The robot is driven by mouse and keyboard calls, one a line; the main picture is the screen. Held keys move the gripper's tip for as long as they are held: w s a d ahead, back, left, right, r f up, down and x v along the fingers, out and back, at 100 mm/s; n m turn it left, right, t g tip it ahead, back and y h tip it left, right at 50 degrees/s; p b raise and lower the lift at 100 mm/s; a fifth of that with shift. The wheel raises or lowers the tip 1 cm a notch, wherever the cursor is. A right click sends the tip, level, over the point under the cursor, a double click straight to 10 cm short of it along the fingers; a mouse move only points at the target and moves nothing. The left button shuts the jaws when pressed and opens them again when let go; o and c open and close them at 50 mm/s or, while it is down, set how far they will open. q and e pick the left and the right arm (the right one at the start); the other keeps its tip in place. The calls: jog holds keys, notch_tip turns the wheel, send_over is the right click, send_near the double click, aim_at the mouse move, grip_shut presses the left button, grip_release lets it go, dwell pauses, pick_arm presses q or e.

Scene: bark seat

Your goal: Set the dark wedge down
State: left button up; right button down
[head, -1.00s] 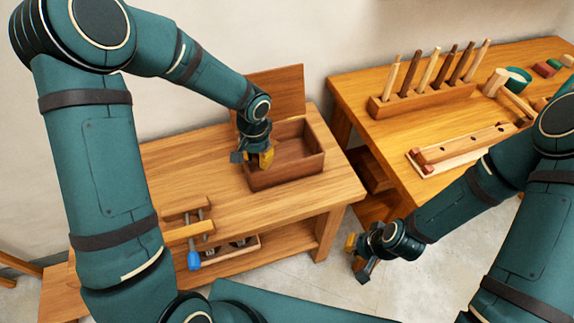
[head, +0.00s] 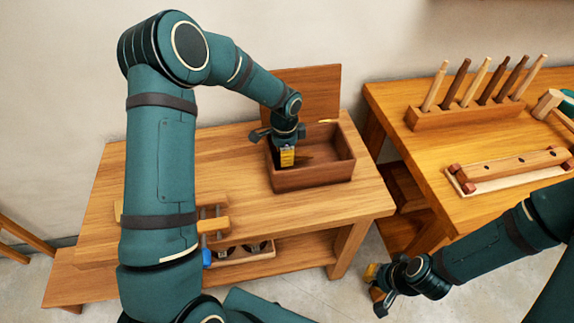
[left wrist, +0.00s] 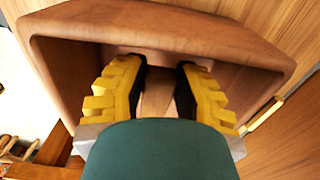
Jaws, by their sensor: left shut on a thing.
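My left gripper (head: 287,157) points down into the left part of an open wooden box (head: 315,178) on the bench. In the left wrist view its yellow fingers (left wrist: 158,95) are shut on a brown wooden piece (left wrist: 157,100), which I take to be the dark wedge. Most of the wedge is hidden by the fingers and my wrist, and I cannot tell whether it touches the box floor. The box walls (left wrist: 150,35) surround the fingertips. My right gripper (head: 376,288) is open and empty over the floor, apart from both benches.
The box lid (head: 305,90) stands up at the back. A wooden clamp (head: 212,222) is at the bench's front left. The right bench (head: 410,120) holds a peg rack (head: 468,113) and a rail on a pale board (head: 510,170). The bench top left of the box is clear.

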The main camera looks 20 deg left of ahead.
aim_at(285, 168)
pick_arm(q)
jog(key=shift+f+b, duration=0.4)
jog(key=shift+f, duration=1.7)
jog(key=shift+f, duration=0.2)
jog(key=o, duration=0.9)
jog(key=shift+r, duration=0.1)
jog(key=shift+r, duration=0.1)
